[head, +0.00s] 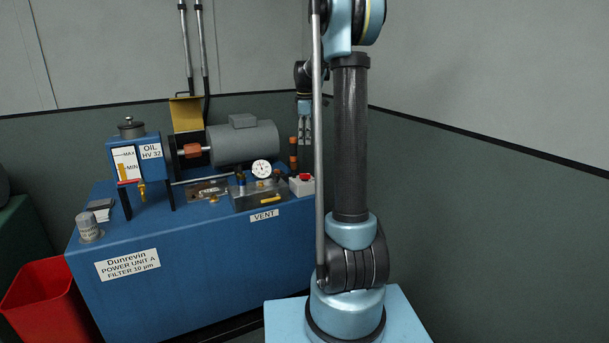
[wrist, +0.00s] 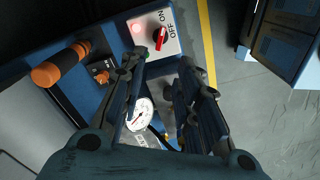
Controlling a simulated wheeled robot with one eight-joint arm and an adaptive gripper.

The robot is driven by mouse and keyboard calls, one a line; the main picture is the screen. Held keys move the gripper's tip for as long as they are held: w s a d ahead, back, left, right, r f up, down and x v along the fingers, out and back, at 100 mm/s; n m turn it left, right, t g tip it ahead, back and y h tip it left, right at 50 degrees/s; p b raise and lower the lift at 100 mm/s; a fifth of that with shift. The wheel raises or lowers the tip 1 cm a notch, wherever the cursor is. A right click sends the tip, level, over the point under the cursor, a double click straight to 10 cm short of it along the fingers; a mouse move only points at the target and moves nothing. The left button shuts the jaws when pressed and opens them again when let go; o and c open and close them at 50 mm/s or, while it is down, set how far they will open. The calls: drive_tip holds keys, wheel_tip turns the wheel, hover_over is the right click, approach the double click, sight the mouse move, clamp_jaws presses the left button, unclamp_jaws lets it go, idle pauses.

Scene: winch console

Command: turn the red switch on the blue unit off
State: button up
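The red switch (wrist: 160,38) sits on a pale box (wrist: 146,46) marked ON and OFF. I cannot tell clearly which mark the switch points to. The box also shows in the head view (head: 307,188), at the right end of the blue unit (head: 190,270). My gripper (wrist: 164,62) is open and empty, its two fingers apart, with the switch beyond the tips in the wrist view. In the head view my gripper (head: 305,125) hangs above the box, beside my arm.
An orange-ended cylinder (wrist: 62,64) and a dial gauge (wrist: 140,114) are near the fingers. A grey motor (head: 243,143) and an oil tank (head: 138,165) stand on the unit. A red bin (head: 50,305) is at the left. Grey floor (wrist: 250,110) shows beyond the unit.

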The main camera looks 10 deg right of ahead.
sight(305, 177)
wheel_tip(305, 177, down, 16)
drive_tip(key=shift+r, duration=0.15)
idle(0.3)
clamp_jaws()
